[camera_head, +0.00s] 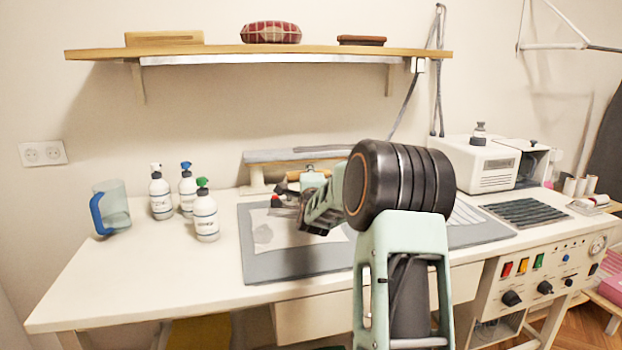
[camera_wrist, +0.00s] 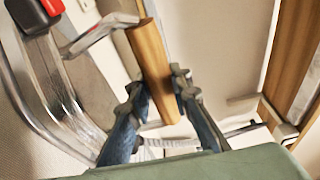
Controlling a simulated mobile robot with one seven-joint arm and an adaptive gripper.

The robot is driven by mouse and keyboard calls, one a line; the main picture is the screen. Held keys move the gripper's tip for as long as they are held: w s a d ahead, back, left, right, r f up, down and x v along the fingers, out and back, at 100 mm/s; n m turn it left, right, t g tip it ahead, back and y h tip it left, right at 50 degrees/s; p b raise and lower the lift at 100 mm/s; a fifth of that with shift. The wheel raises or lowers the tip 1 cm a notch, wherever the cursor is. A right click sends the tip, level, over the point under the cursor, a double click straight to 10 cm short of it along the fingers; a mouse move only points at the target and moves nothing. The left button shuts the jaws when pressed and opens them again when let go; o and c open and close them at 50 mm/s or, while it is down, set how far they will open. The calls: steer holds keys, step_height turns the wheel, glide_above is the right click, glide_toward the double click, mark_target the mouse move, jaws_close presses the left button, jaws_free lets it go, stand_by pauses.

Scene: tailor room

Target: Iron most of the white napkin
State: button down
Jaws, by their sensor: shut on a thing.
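The white napkin (camera_head: 290,236) lies on the grey ironing mat (camera_head: 262,272) on the table. A grey patch shows on its left part, and my arm hides its right side. My gripper (camera_wrist: 158,84) is shut on the wooden handle (camera_wrist: 152,62) of the iron, with a finger on each side. The iron's shiny metal body (camera_wrist: 38,72) and a red part (camera_wrist: 54,6) show at the left of the wrist view. In the head view the iron (camera_head: 276,203) is small and mostly hidden at the napkin's far edge; I cannot tell whether it touches the cloth.
A white machine (camera_head: 478,166) and a dark grille (camera_head: 527,213) are at right. A shelf (camera_head: 230,49) hangs above.

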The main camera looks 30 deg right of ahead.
steer(key=shift+w+d+r, duration=0.15)
steer(key=shift+w+r, duration=0.05)
steer(key=shift+w, duration=0.5)
steer(key=shift+w+d+r, duration=0.15)
steer(key=shift+w, duration=0.55)
steer(key=shift+a, duration=0.1)
steer(key=shift+w+a+b, duration=0.2)
steer(key=shift+w+a, duration=0.05)
steer(key=shift+a, duration=0.8)
steer(key=shift+w+a+b, duration=0.15)
steer(key=shift+w+a, duration=0.1)
steer(key=shift+a, duration=0.8)
steer(key=shift+w+a+b, duration=0.2)
steer(key=shift+w+a, duration=0.05)
steer(key=shift+a, duration=0.8)
steer(key=shift+s, duration=0.1)
steer(key=shift+s+d+b+v, duration=0.15)
steer(key=shift+d+b+v, duration=0.15)
steer(key=shift+b+v, duration=1.05)
steer(key=shift+s+d+b+v, duration=0.15)
steer(key=shift+d+b+v, duration=0.15)
steer(key=shift+b+v, duration=1)
steer(key=shift+s+d+b+v, duration=0.1)
steer(key=shift+d+b+v, duration=0.2)
steer(key=shift+b+v, duration=1.05)
steer(key=shift+s+a+p, duration=0.2)
steer(key=shift+s+p, duration=0.1)
steer(key=shift+s, duration=0.25)
